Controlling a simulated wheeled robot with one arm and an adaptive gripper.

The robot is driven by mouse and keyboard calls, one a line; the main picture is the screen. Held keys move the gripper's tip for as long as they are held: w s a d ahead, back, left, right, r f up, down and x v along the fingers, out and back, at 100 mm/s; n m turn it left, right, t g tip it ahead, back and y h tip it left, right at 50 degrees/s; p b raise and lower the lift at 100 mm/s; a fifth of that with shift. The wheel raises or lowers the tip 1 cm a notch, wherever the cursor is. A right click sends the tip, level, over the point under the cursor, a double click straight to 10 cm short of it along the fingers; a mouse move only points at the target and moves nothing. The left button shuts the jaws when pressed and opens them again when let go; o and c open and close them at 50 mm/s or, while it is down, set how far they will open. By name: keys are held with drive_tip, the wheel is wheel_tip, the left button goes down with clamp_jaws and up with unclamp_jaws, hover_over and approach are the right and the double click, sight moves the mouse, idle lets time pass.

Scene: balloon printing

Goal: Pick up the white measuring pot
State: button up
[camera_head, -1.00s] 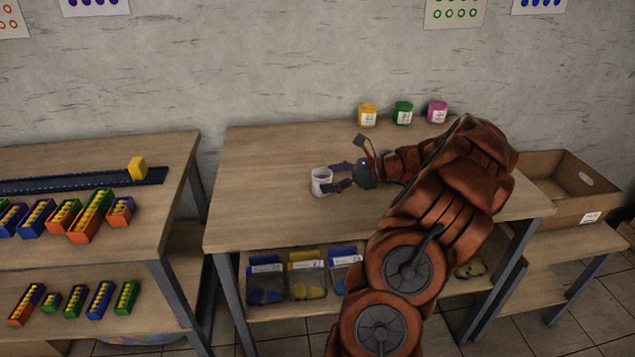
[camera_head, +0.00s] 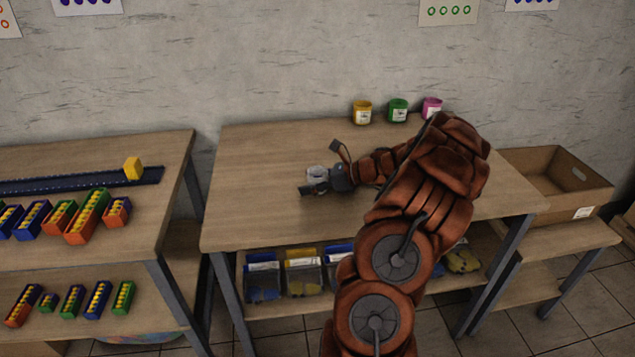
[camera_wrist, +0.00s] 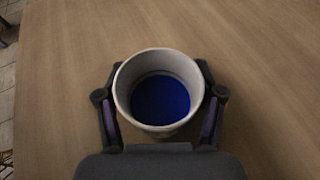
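The white measuring pot (camera_head: 317,172) stands on the middle table, partly hidden behind my gripper in the head view. In the wrist view the pot (camera_wrist: 122,92) is seen from above, with a round white rim and a blue inside bottom. My gripper (camera_wrist: 160,85) is around it, one dark finger on each side, spread about as wide as the pot. The fingertips are close beside its wall and partly hidden by the rim. I cannot tell whether they touch it. In the head view my gripper (camera_head: 318,181) is low over the table.
Yellow (camera_head: 362,112), green (camera_head: 398,111) and pink (camera_head: 431,106) pots stand at the table's back edge. Labelled bins sit on the shelf below. A cardboard box (camera_head: 585,198) is at right, a table with colored blocks (camera_head: 88,217) at left. The tabletop (camera_head: 255,165) left of the pot is clear.

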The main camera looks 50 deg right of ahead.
drive_tip(key=c, duration=0.9)
drive_tip(key=shift+o, duration=0.2)
